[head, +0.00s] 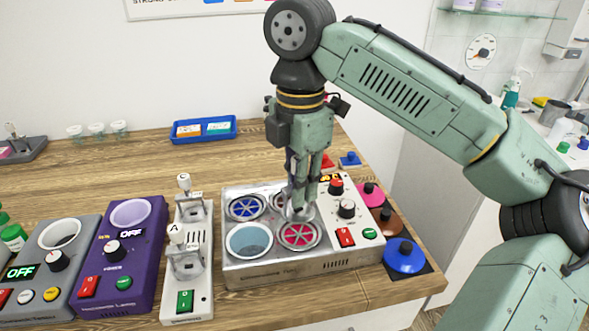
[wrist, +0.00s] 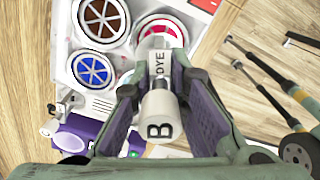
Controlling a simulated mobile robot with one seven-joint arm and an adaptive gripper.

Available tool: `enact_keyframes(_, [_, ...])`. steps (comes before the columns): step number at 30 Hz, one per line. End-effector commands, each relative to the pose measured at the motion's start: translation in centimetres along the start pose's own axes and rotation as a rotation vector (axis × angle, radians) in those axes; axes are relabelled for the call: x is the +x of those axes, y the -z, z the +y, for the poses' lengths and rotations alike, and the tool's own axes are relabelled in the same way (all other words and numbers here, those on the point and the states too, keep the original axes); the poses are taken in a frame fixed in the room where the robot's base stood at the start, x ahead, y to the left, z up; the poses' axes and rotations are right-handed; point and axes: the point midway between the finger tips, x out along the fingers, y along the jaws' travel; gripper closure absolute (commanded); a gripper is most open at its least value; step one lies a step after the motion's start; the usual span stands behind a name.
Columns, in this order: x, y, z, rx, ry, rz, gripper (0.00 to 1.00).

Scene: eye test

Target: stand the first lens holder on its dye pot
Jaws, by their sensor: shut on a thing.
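My gripper (head: 301,200) is shut on a white lens holder marked B (wrist: 160,115), low over the dye unit. In the wrist view my gripper (wrist: 165,100) has its fingers on either side of the white knob. The holder's lower part is mostly hidden; I cannot tell whether it touches a pot. The dye unit (head: 290,270) has a blue pot (head: 247,207) back left, a pale blue liquid pot (head: 250,240) front left, a red pot (head: 299,235) front right, and a back right pot mostly hidden behind my gripper. Holders A (head: 176,235) and C (head: 185,184) stand in the white unit (head: 200,285).
A purple lamp unit (head: 125,250) and a grey unit (head: 50,260) stand left of the white unit. Coloured lids, one of them blue (head: 404,255), lie right of the dye unit. A blue tray (head: 203,130) lies behind. Bare wood is free at the back left.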

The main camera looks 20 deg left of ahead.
Motion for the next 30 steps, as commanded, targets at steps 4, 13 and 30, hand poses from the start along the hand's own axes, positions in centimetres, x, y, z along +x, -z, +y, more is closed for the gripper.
enact_keyframes(4, [0.4,0.0,0.0,0.001,0.000,-0.001,1.00])
enact_keyframes(13, [2.2,0.0,0.0,0.002,0.000,-0.002,1.00])
enact_keyframes(30, [4.9,0.0,0.0,0.000,0.000,0.000,1.00])
